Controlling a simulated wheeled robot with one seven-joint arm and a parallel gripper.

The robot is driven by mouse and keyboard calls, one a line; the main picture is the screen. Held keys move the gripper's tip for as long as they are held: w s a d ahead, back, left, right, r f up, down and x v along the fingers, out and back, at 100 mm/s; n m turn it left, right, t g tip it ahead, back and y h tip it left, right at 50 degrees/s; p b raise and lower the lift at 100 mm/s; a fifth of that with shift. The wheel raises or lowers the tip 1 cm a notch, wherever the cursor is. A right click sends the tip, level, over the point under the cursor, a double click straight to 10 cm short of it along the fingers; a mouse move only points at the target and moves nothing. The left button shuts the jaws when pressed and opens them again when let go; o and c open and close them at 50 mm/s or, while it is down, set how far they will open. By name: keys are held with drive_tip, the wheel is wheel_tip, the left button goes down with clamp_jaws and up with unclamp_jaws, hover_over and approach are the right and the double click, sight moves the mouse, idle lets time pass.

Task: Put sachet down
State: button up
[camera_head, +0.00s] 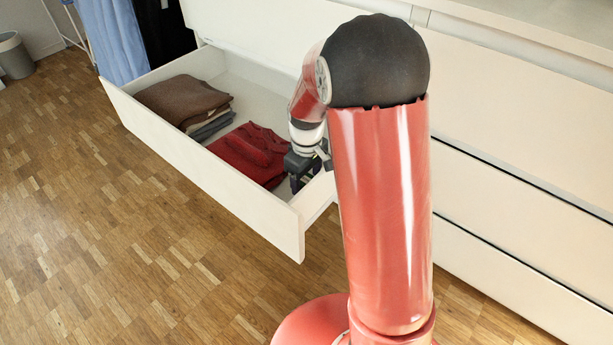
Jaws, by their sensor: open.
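My gripper (298,182) is open and points down inside the open drawer (200,160), near its right front corner. It is just right of a folded dark red garment (250,150). No sachet can be made out in this view. The space under and behind my gripper is partly hidden by my own arm, which fills the middle of the picture.
Folded brown and grey clothes (183,100) lie in the left part of the drawer. The white dresser (520,130) stands behind and to the right. Blue and black clothes (110,38) hang at the upper left, near a grey bin (14,56). The wooden floor (110,240) in front is clear.

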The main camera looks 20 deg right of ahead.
sight(307, 180)
wheel_tip(307, 180, up, 12)
drive_tip(key=p, duration=0.3)
drive_tip(key=s+r+m+t, duration=0.2)
drive_tip(key=s+r, duration=0.3)
drive_tip(key=s, duration=0.6)
drive_tip(key=s+r+m+t, duration=0.3)
drive_tip(key=s+r+m, duration=0.2)
drive_tip(key=s, duration=0.6)
drive_tip(key=shift+r+t, duration=0.3)
drive_tip(key=shift+r, duration=0.05)
wheel_tip(307, 180, up, 8)
drive_tip(key=p, duration=0.8)
drive_tip(key=shift+r, duration=0.2)
